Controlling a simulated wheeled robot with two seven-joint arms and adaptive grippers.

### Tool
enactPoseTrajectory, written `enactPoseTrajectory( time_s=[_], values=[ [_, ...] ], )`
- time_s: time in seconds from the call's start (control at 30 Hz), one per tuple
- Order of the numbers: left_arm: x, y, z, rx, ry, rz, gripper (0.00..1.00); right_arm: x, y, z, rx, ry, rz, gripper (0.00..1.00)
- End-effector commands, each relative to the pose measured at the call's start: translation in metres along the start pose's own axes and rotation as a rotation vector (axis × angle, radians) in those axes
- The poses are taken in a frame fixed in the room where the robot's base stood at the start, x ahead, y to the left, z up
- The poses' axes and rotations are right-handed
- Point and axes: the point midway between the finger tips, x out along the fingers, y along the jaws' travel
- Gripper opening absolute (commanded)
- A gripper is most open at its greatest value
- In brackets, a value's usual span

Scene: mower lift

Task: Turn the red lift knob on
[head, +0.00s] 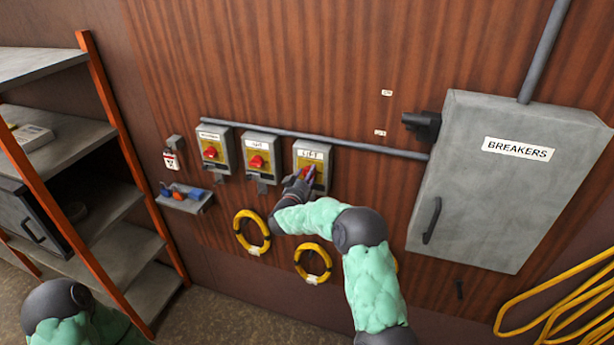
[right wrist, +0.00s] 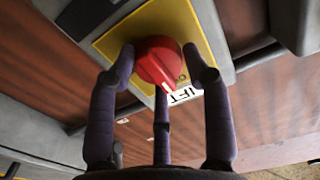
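The red lift knob (right wrist: 158,62) sits on a yellow plate on a grey box labelled LIFT (head: 312,153), the rightmost of three switch boxes on the wall. In the right wrist view its white mark points toward the LIFT label. My right gripper (head: 306,178) is at this knob and hides part of it in the head view. In the right wrist view, two purple fingertips press in close on either side of the knob, with a third finger below it. My left gripper is out of view; only part of my left arm shows at bottom left.
Two similar boxes with red knobs (head: 211,152) (head: 257,161) stand to the left. A grey conduit (head: 380,149) runs right toward the breaker cabinet (head: 490,195). Yellow coils (head: 251,232) hang below. A shelf (head: 125,255) stands at left.

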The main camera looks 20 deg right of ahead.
Motion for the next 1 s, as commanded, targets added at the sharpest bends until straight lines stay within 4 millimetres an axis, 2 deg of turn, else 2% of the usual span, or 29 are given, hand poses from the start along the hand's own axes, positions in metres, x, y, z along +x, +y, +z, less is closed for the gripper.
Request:
enactPoseTrajectory(
  time_s=[0.03,0.07,0.1,0.73,1.0],
  values=[
    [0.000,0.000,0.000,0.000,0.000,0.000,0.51,0.000,0.000,-0.001,0.000,0.003,-0.001,0.24],
    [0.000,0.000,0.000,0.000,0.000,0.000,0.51,0.000,0.000,-0.001,0.000,0.003,-0.001,0.15],
    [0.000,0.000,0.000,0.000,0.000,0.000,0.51,0.000,0.000,-0.002,0.001,0.003,-0.001,0.14],
    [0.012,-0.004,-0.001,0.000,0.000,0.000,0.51,0.001,0.000,-0.005,0.063,0.012,-0.001,0.13],
    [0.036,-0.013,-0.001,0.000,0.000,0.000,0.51,0.002,0.001,-0.005,0.174,0.016,0.000,0.13]
  ],
)
